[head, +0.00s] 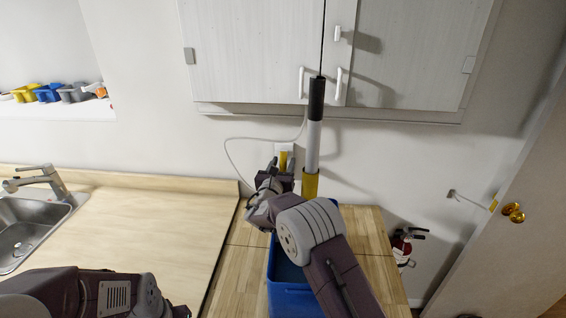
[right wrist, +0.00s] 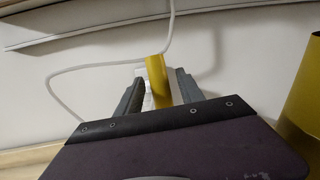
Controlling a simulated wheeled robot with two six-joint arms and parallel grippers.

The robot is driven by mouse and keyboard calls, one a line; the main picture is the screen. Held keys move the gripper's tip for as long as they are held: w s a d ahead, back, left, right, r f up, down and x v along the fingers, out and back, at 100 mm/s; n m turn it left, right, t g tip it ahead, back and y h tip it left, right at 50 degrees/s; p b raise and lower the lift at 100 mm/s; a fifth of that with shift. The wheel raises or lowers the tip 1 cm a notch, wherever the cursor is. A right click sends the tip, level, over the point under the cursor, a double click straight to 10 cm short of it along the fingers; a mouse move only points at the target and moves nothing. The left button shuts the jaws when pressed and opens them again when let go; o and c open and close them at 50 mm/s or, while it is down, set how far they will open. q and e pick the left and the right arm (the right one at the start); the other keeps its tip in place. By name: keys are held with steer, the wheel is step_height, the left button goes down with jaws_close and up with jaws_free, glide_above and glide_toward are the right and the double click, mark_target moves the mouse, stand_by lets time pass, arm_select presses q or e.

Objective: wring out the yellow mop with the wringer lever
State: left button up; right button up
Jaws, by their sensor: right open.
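The mop handle (head: 313,145) stands nearly upright, white with a black grip on top and a yellow lower sleeve. A yellow cylinder, apparently that sleeve, shows at the right edge of the right wrist view (right wrist: 302,105). A narrow yellow bar, apparently the wringer lever (head: 284,157), stands left of the handle. My right gripper (head: 281,166) is open, with its fingers on either side of the lever (right wrist: 158,80) in the right wrist view. Contact cannot be told. The blue bucket (head: 287,300) is below, partly hidden by my right arm. The mop head is hidden. My left gripper is out of view.
A wooden counter (head: 150,235) with a sink (head: 30,225) is at left. White cabinets (head: 255,50) hang above, behind the mop's top. A white cable (head: 232,150) loops along the wall. A fire extinguisher (head: 402,247) and a door (head: 520,200) are at right.

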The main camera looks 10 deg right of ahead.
steer(key=shift+w+d+f, duration=0.1)
steer(key=shift+w+f, duration=0.05)
jaws_close()
stand_by(1.1)
